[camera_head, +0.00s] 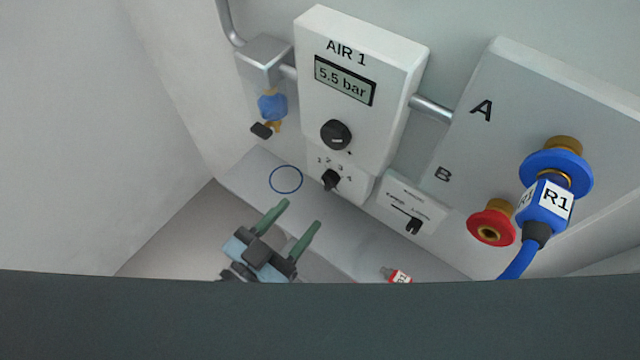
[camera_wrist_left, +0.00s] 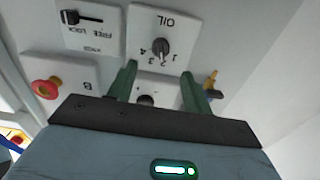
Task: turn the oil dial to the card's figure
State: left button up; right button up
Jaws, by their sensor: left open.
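The oil dial (camera_head: 331,180) is a small black knob below the larger round knob on the AIR 1 unit (camera_head: 399,52), with figures 1 to 4 around it. It also shows in the left wrist view (camera_wrist_left: 160,47), near the word OIL; I cannot tell which figure it points at. My left gripper (camera_head: 297,214) has green fingers, open and empty, below and left of the dial in the head view. In the left wrist view its fingertips (camera_wrist_left: 159,72) stand apart either side of the view just short of the dial. No card is in sight. My right gripper is not in view.
The display (camera_head: 345,80) reads 5.5 bar above the round black knob (camera_head: 336,135). A FREE/LOCK slider (camera_head: 412,226) is right of the dial. A blue R1 plug (camera_head: 546,207) sits at port A, above red port B (camera_head: 491,228). A blue valve (camera_head: 271,106) hangs at left.

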aim_at(324, 185)
pick_arm(q)
jog(key=x, duration=0.7)
jog(key=shift+w+d+p, duration=0.15)
jog(key=shift+w+p, duration=0.05)
jog(key=shift+p, duration=0.1)
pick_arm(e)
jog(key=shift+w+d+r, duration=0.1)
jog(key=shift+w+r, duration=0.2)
pick_arm(q)
jog(key=shift+c, duration=0.2)
jog(key=c, duration=0.9)
jog(key=shift+r+n+p, duration=0.1)
jog(key=shift+n+p, duration=0.45)
jog(key=shift+n, duration=0.35)
jog(key=shift+n+p, duration=0.35)
jog(key=shift+n, duration=0.35)
jog(key=n+p, duration=0.1)
jog(key=n, duration=0.2)
jog(key=shift+n, duration=0.8)
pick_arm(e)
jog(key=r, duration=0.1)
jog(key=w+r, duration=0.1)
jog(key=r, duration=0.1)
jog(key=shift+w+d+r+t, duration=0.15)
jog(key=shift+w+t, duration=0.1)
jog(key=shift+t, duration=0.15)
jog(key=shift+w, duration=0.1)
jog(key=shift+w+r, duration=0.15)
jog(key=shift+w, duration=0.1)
